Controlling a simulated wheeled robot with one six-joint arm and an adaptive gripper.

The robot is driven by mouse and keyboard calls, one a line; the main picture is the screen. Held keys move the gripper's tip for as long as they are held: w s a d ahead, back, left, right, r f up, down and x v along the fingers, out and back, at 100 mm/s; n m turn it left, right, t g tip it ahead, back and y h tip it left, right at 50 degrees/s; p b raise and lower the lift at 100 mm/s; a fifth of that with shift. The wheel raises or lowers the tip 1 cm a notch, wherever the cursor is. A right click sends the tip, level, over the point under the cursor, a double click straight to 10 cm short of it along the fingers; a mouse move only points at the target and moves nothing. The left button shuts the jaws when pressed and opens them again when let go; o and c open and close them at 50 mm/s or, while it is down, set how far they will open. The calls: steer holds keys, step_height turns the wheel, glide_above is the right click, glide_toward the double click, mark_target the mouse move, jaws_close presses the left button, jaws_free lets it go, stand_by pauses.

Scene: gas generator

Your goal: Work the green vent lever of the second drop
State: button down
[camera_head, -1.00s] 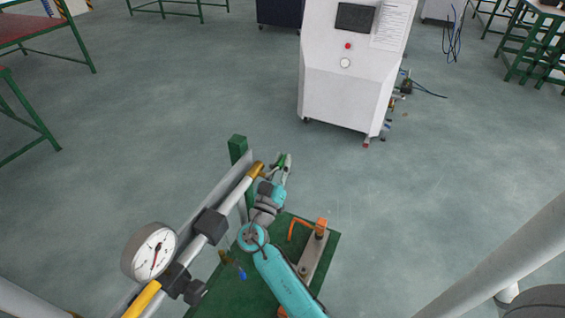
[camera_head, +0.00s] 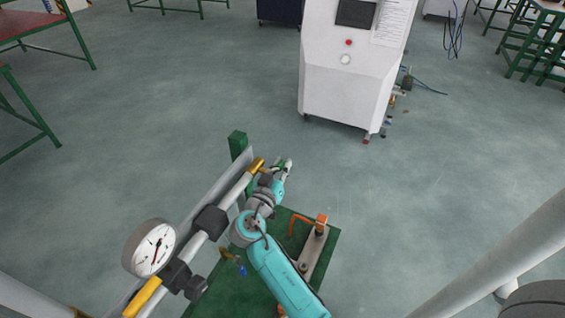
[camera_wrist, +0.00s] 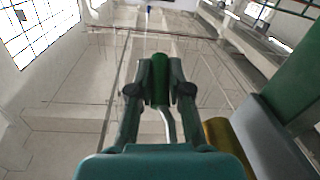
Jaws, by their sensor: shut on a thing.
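The green vent lever (camera_wrist: 160,90) stands between my gripper's fingers in the wrist view, with a pale metal stem running down from it. My gripper (camera_wrist: 159,80) is shut on it, one finger on each side. In the head view my gripper (camera_head: 283,165) is at the far end of the pipe (camera_head: 232,200), just right of the brass end fitting (camera_head: 257,165). The lever is mostly hidden there by the fingers and wrist. The brass fitting also shows at lower right in the wrist view (camera_wrist: 222,142).
A pressure gauge (camera_head: 150,248), a yellow handle (camera_head: 143,298) and a blue-tipped small valve (camera_head: 242,270) are along the pipe. A green post (camera_head: 238,146) stands behind. An orange lever (camera_head: 298,222) sits right of my arm. A white cabinet (camera_head: 345,85) stands beyond open floor.

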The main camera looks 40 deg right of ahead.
steer(key=shift+a+f+g+y, duration=0.2)
steer(key=shift+f+g+y, duration=0.2)
steer(key=shift+y, duration=0.3)
steer(key=c, duration=1.1)
jaws_free()
steer(key=shift+s+a, duration=0.1)
steer(key=v, duration=0.7)
steer(key=shift+s+a, duration=0.1)
steer(key=shift+a, duration=0.05)
